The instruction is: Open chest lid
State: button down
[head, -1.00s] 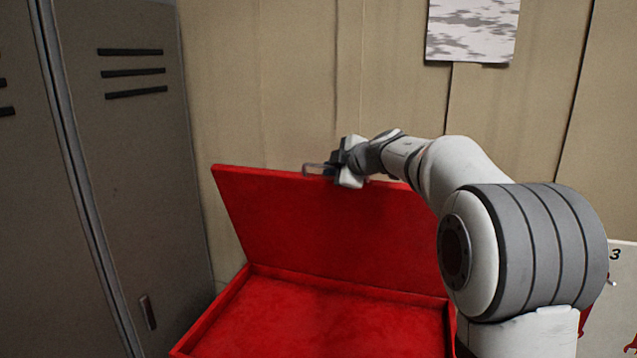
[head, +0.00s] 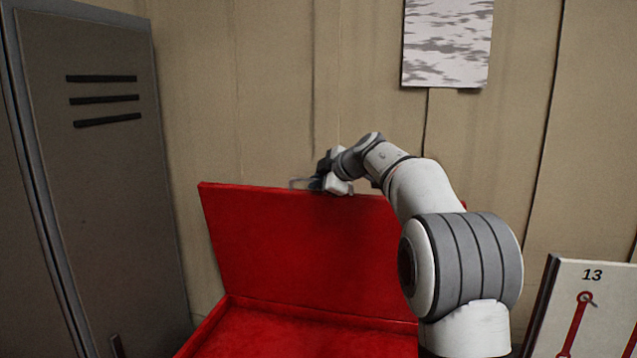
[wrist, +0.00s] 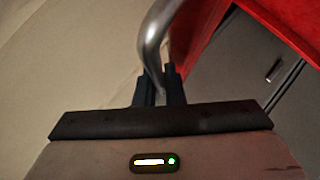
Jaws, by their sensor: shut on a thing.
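The red chest stands open against the wall, and its bare red inside (head: 270,332) shows in the head view. Its lid (head: 300,240) is raised, leaning back steeply near the wall. My gripper (head: 306,183) is at the lid's top edge. In the wrist view my gripper's dark fingers (wrist: 160,88) are shut on a curved metal handle (wrist: 153,45). Part of the red lid (wrist: 270,30) shows at the upper right there. My arm hides the right side of the chest and lid.
A grey locker (head: 105,170) stands to the left of the chest. The tan panelled wall (head: 265,90) is close behind the lid, with a patterned sheet (head: 447,42) on it. A white board marked 13 (head: 590,310) stands at the lower right.

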jog(key=c, duration=1.8)
grip_release()
jog(key=shift+f, duration=0.1)
jog(key=shift+d, duration=0.1)
jog(key=b+v, duration=0.1)
jog(key=v, duration=0.7)
jog(key=shift+b, duration=0.3)
